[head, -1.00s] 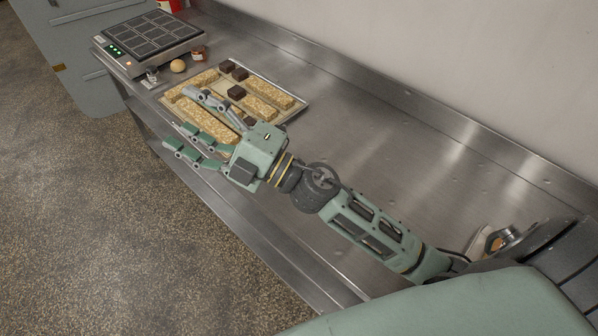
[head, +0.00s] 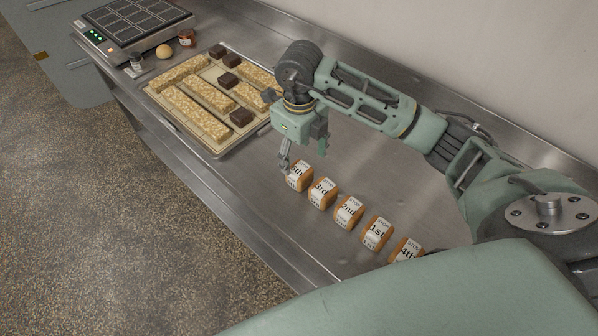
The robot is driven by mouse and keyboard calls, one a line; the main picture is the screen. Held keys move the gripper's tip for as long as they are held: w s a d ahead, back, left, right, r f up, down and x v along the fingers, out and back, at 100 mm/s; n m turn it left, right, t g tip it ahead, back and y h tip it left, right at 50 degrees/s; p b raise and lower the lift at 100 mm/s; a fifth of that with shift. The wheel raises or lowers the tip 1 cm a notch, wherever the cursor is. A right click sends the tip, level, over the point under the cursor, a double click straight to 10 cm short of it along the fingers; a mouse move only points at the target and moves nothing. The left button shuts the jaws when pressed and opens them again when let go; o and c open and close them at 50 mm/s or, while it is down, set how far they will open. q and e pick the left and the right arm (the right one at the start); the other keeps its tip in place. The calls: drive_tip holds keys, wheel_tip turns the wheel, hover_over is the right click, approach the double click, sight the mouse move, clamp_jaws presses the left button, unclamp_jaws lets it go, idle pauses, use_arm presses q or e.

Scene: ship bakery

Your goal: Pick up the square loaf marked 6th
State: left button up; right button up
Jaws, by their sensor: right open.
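A row of small square loaves with white labels stands on the steel counter. The loaf at the row's far left end (head: 299,178) has a label ending in "th"; its first character is small and hard to read, but looks like a 6. My right gripper (head: 300,158) is open and points down just above and behind this loaf, with one finger close to its upper left side. I cannot tell whether the finger touches it. My left gripper is not in view.
Loaves marked 3rd (head: 322,194), 2nd (head: 348,212), 1st (head: 376,233) and 4th (head: 406,250) run toward the lower right. A tray (head: 218,152) with long bars and dark cubes lies to the left. The counter (head: 250,190) is bare between tray and row.

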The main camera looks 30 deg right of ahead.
sight(300, 169)
drive_tip(key=f+p, duration=0.1)
drive_tip(key=f, duration=0.1)
drive_tip(key=f+p, duration=0.1)
drive_tip(key=f, duration=0.1)
drive_tip(key=f+p, duration=0.1)
drive_tip(key=f, duration=0.1)
drive_tip(key=shift+s+a+f, duration=0.2)
drive_tip(key=shift+s+a, duration=0.05)
drive_tip(key=shift+s, duration=0.15)
drive_tip(key=shift+f, duration=0.35)
drive_tip(key=shift+c, duration=0.3)
drive_tip(key=c, duration=1.2)
